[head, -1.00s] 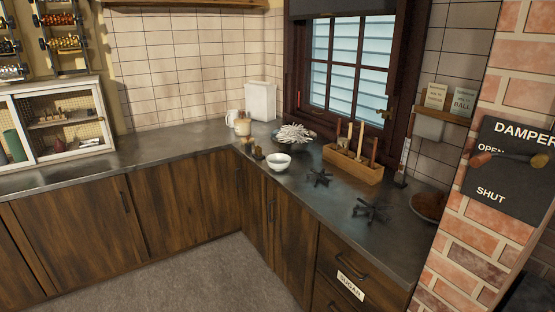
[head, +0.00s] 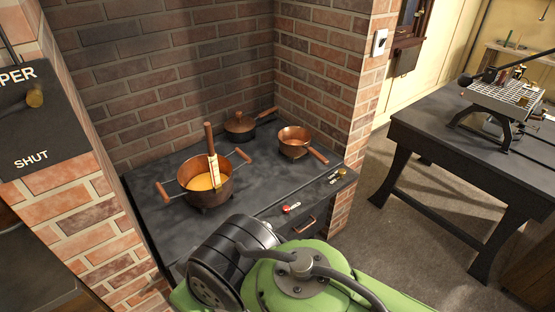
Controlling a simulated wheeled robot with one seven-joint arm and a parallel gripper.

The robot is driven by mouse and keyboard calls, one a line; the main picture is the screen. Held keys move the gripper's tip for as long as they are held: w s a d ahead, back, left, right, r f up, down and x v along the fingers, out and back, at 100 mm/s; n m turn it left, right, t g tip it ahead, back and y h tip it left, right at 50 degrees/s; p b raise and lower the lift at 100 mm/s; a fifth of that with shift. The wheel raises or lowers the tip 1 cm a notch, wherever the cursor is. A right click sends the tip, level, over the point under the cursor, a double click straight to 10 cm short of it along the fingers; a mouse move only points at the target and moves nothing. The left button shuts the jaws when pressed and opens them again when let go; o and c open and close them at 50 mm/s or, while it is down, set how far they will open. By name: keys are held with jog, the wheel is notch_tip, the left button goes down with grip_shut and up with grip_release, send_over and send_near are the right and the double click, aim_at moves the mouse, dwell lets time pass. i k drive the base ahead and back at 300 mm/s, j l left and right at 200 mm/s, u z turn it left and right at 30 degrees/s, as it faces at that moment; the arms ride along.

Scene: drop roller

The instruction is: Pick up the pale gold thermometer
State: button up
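A pale gold, flat upright strip that looks like the thermometer (head: 214,172) stands in the large copper pot (head: 187,202), leaning at its inner side, its lower end at the orange-yellow contents. A brown wooden handle (head: 208,138) rises from the same pot, just behind the strip. My green and black arm fills the bottom middle of the view, in front of the stove. My gripper is not in view.
The dark stovetop (head: 160,220) sits in a brick alcove with a lidded pan (head: 239,125) and a copper saucepan (head: 294,141). Small items lie along its front edge, including a red-tipped one (head: 291,208). A dark workbench (head: 440,122) with a machine stands right; floor lies between.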

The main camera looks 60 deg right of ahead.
aim_at(213, 160)
jog(key=z, duration=1.1)
jog(key=u, duration=0.15)
jog(key=i+l, duration=0.05)
